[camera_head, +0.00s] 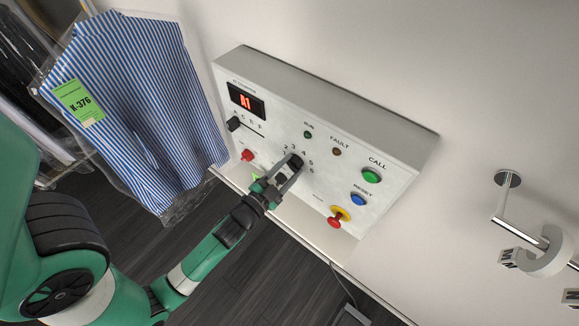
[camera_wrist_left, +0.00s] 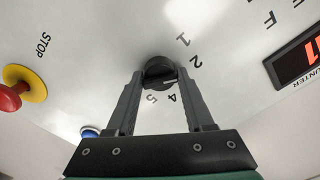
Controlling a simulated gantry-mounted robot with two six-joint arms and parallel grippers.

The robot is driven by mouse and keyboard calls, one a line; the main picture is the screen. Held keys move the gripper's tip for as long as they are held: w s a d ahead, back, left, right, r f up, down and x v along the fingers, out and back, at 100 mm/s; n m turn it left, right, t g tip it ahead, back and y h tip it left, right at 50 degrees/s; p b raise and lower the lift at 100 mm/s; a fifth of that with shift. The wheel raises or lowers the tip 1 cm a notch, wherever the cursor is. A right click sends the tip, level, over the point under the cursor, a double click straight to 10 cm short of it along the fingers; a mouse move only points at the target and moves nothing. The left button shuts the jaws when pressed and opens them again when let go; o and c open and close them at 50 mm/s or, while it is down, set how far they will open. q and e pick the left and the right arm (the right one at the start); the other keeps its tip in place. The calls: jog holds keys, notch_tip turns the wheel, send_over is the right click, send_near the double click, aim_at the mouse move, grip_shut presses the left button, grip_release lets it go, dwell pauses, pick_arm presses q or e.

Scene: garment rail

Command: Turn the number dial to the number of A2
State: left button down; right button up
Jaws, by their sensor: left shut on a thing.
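The black number dial (camera_head: 295,160) sits on the front of the white control panel, with numbers around it. My left gripper (camera_head: 285,176) is shut on the dial. In the left wrist view the dial (camera_wrist_left: 159,72) lies between the two fingertips (camera_wrist_left: 158,78). A pale mark on it points right, toward the right finger; which number it meets I cannot tell. The numbers 1, 2, 4 and 5 show around it; 3 is hidden there. The red display (camera_head: 246,101) appears to read A1. My right gripper is out of view.
The panel (camera_head: 330,110) also carries a black letter selector (camera_head: 234,124), a red knob (camera_head: 248,155), a green CALL button (camera_head: 372,176), a blue RESET button (camera_head: 358,199) and a red stop button (camera_head: 336,219). A bagged striped shirt (camera_head: 140,90) hangs at left.

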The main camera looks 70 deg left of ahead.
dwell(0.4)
pick_arm(q)
jog(key=shift+c, duration=1.6)
grip_release()
jog(key=b+v, duration=0.7)
jog(key=v, duration=0.4)
jog(key=shift+s+d, duration=0.2)
jog(key=shift+s, duration=0.05)
